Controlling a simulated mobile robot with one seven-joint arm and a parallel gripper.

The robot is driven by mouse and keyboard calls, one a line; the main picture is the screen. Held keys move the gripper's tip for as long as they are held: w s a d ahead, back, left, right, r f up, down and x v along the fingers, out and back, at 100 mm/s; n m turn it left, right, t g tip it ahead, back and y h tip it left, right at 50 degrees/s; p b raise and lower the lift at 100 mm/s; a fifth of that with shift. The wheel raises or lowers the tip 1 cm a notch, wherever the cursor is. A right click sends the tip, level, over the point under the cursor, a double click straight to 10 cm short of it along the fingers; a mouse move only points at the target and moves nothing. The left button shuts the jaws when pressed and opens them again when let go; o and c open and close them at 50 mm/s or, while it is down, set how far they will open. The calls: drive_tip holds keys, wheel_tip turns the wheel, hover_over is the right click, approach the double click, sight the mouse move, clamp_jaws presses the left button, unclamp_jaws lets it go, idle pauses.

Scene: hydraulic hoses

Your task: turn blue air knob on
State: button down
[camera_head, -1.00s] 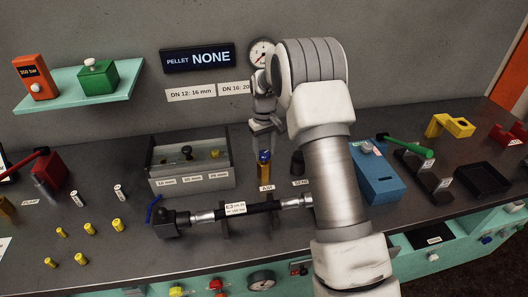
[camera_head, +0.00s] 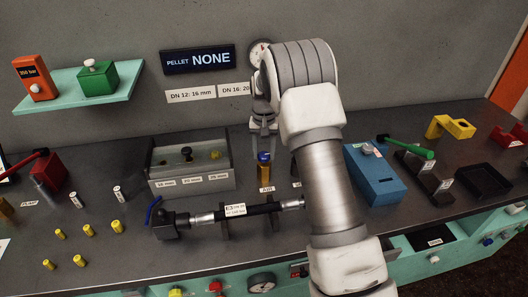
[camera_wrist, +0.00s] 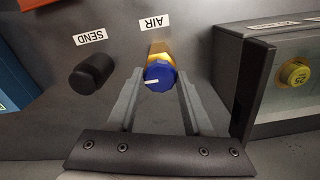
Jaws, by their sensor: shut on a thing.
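The blue air knob (camera_wrist: 159,76) sits on a brass valve body (camera_wrist: 160,49) by the AIR label (camera_wrist: 155,22). A white mark on the knob's face points left in the wrist view. In the head view the knob (camera_head: 264,157) is on top of its upright brass post (camera_head: 265,171). My gripper (camera_wrist: 160,84) has one finger on each side of the knob and is shut on it. In the head view my gripper (camera_head: 264,147) comes down from above, and its fingertips are small there.
The black SEND knob (camera_wrist: 92,71) is close beside the air knob. The grey pellet box (camera_head: 190,182) stands to the left. A hose (camera_head: 248,209) lies in front of the knob. The blue box (camera_head: 375,175) stands right of my arm.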

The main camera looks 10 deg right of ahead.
sight(264, 155)
idle(0.3)
drive_tip(key=shift+c, duration=1.5)
unclamp_jaws()
wheel_tip(264, 155, up, 18)
drive_tip(key=shift+f, duration=0.2)
drive_tip(key=shift+s, duration=0.1)
drive_tip(key=s+r+n+t, duration=0.1)
drive_tip(key=s+r, duration=0.4)
drive_tip(key=s, duration=0.4)
drive_tip(key=s+r+t, duration=0.2)
drive_tip(key=s+r, duration=0.4)
drive_tip(key=s, duration=0.2)
drive_tip(key=s+f+n+t, duration=0.1)
drive_tip(key=s+f, duration=0.1)
drive_tip(key=s, duration=0.7)
drive_tip(key=s+f+n+t, duration=0.1)
drive_tip(key=s+f, duration=0.2)
drive_tip(key=s, duration=0.6)
drive_tip(key=shift+s+t, duration=0.3)
